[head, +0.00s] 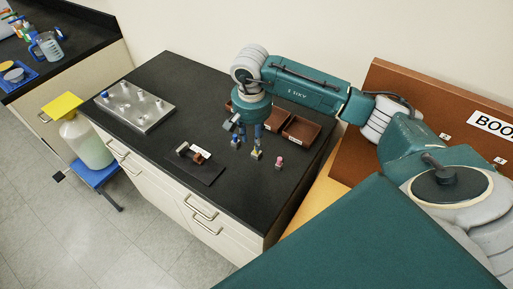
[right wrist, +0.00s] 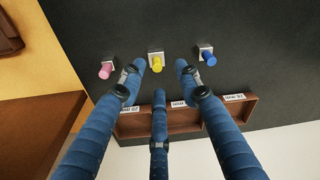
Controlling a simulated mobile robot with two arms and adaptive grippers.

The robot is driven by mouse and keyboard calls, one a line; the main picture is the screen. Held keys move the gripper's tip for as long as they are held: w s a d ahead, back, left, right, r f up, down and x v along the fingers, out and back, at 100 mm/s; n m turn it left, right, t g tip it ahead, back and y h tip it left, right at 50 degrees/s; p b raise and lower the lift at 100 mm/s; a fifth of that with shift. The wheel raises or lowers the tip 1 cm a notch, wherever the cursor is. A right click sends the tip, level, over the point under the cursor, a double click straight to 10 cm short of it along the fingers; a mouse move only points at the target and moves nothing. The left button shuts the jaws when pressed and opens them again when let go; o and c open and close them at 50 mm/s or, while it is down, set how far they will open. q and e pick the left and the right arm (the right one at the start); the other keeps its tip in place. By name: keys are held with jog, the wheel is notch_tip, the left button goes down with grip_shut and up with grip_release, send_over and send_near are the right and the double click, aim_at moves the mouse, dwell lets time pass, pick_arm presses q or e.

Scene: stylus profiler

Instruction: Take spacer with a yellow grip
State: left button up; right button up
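The spacer with a yellow grip (head: 256,154) stands on the black bench top, between the pink-grip spacer (head: 279,163) and the blue-grip spacer (head: 236,141). In the right wrist view the yellow-grip spacer (right wrist: 157,62) lies just beyond the fingertips, near the middle of their spread. My right gripper (head: 248,138) points down over the row. In its wrist view the right gripper (right wrist: 158,76) has its three blue fingers apart with nothing between them. Whether a finger touches a spacer cannot be told. My left gripper is not in view.
Brown labelled trays (right wrist: 145,124) lie behind the spacers. A metal plate with several cylinders (head: 135,107) is at the bench's far left. A small device (head: 192,153) sits on a dark mat left of the spacers.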

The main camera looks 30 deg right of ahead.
jog(key=f+b, duration=0.1)
jog(key=f, duration=0.1)
jog(key=d+f+b, duration=0.1)
jog(key=f, duration=0.2)
jog(key=shift+w, duration=0.1)
jog(key=shift+r, duration=0.1)
grip_shut()
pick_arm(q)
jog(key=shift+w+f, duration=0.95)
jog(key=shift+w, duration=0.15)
pick_arm(e)
jog(key=shift+r+p, duration=0.35)
jog(key=shift+r, duration=0.15)
pick_arm(q)
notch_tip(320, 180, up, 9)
jog(key=p, duration=0.8)
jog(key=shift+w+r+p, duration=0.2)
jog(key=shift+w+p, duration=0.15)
jog(key=shift+p, duration=0.05)
pick_arm(e)
notch_tip(320, 180, up, 19)
